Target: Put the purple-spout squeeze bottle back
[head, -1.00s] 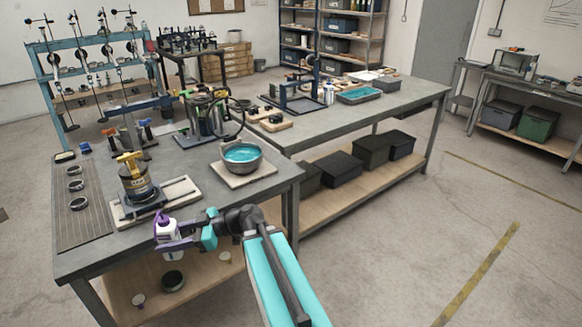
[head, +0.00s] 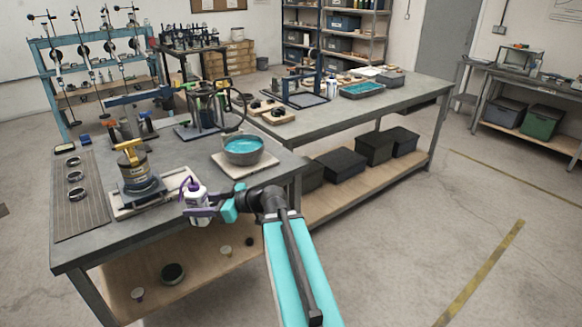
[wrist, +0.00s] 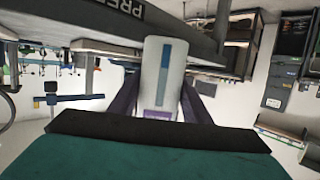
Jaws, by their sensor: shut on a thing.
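My gripper (head: 203,211) is shut on the purple-spout squeeze bottle (head: 198,201), a white bottle with a purple curved spout. I hold it about upright at the front edge of the near workbench, in front of the pale board that carries a yellow-topped dark canister. In the wrist view the bottle (wrist: 163,75) stands between my two dark purple fingers, with a blue strip on its side. Its base is partly hidden by the fingers in the head view.
The workbench (head: 85,251) holds a grey mat (head: 85,215) with several rings. The yellow-topped canister (head: 134,168) and a metal bowl of teal liquid (head: 243,150) stand close behind the bottle. Small round items lie on the lower shelf (head: 205,270). The floor at right is clear.

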